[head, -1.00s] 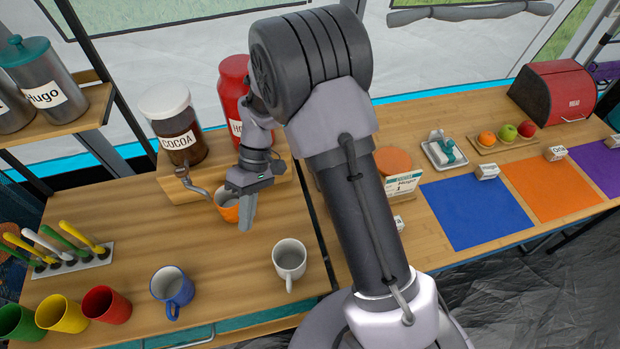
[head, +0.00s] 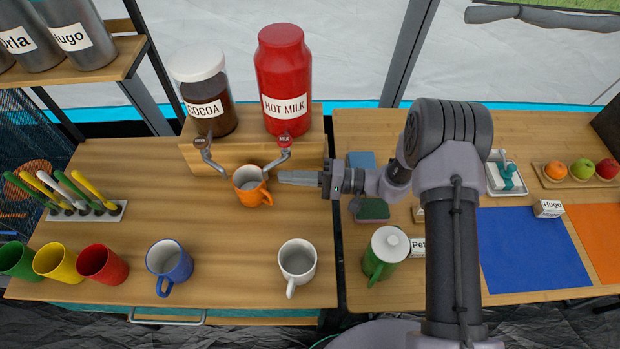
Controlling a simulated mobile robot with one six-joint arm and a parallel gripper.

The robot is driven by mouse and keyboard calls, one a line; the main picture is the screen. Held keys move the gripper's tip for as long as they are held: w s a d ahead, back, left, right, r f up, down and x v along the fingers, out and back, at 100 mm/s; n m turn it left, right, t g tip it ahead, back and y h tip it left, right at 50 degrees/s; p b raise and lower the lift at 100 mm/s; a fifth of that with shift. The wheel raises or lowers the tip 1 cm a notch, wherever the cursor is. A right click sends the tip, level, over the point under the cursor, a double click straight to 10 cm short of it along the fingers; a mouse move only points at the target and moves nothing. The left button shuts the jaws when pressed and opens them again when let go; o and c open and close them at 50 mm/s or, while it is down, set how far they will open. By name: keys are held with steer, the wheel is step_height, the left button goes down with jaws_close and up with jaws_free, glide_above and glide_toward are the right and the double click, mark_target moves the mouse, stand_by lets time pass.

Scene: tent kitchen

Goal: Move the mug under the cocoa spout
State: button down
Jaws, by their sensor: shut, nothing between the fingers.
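An orange mug (head: 248,188) with a pale inside stands upright on the wooden counter, its handle toward the front right. The cocoa spout (head: 212,160), under the jar labelled COCOA (head: 206,103), ends just left of the mug. The hot milk spout (head: 277,162) ends at the mug's right rear rim. The mug stands between the two spout ends; exact alignment is hard to tell. My gripper (head: 281,177) is shut and empty, pointing left, just right of the mug. I cannot tell whether its tips touch the mug.
A red HOT MILK container (head: 284,82) stands behind. A white mug (head: 297,264), a blue mug (head: 169,263) and red, yellow and green cups line the front. A spoon rack (head: 88,210) is at left. The counter's middle is clear.

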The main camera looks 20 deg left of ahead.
mark_target(257, 189)
steer(key=shift+x, duration=1.45)
steer(key=s+a, duration=0.2)
steer(key=s, duration=0.1)
steer(key=s+a+b, duration=0.1)
steer(key=shift+s, duration=0.35)
